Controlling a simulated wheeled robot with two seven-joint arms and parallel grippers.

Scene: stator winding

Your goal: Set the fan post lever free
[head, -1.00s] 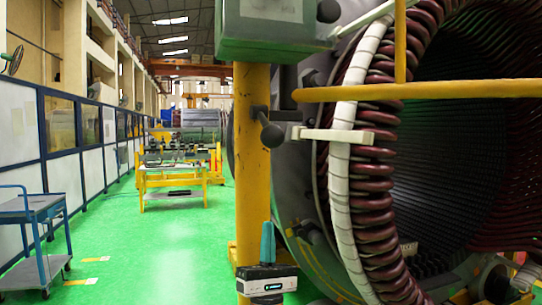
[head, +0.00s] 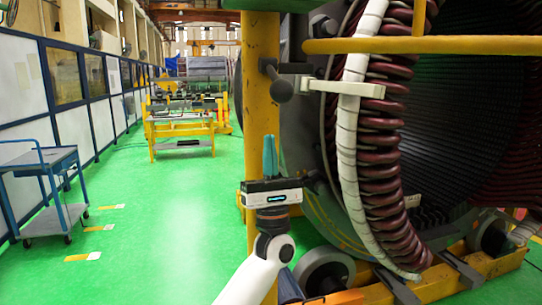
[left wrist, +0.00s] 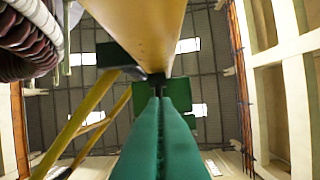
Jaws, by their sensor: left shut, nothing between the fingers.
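The fan post is a thick yellow upright (head: 259,100) in the middle of the head view. Its lever (head: 278,85) is a short dark arm with a round knob, sticking out from the post to the right and toward me. My left gripper (head: 270,140) points up in front of the post, below the lever and apart from it. Its teal fingers are shut together with nothing between them. They also show in the left wrist view (left wrist: 160,100), pointing up along the post; a dark part beyond their tips may be the lever. My right gripper is out of view.
A large stator with red coils (head: 380,140) and a white wrapped ring stands right of the post. A yellow bar (head: 420,45) crosses before it. A blue trolley (head: 48,185) stands left, a yellow workbench (head: 180,125) further back. The green floor between is clear.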

